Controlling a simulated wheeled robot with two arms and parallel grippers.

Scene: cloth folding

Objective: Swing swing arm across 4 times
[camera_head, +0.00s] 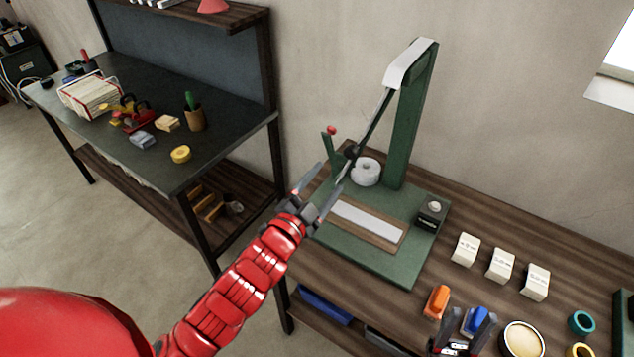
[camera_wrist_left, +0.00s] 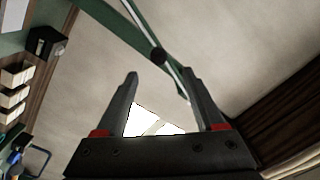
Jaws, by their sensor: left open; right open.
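A green stand (camera_head: 412,120) rises from a green base on the right workbench. Its thin dark swing arm (camera_head: 375,118) hangs slanted from the pale top down to a black knob (camera_head: 352,152). My left gripper (camera_head: 325,177) is open, its fingertips close to the arm's lower end. In the left wrist view, the knob (camera_wrist_left: 158,56) appears just beyond and between the open fingertips (camera_wrist_left: 160,76); whether they touch the arm I cannot tell. My right gripper (camera_head: 465,328) is open at the bottom edge, by a blue item (camera_head: 476,320).
A white tape roll (camera_head: 367,172), a red-tipped lever (camera_head: 330,140) and a dark box (camera_head: 431,214) stand on the base. White boxes (camera_head: 501,265) and an orange item (camera_head: 437,301) lie to the right. Another workbench (camera_head: 230,137) with tools stands left.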

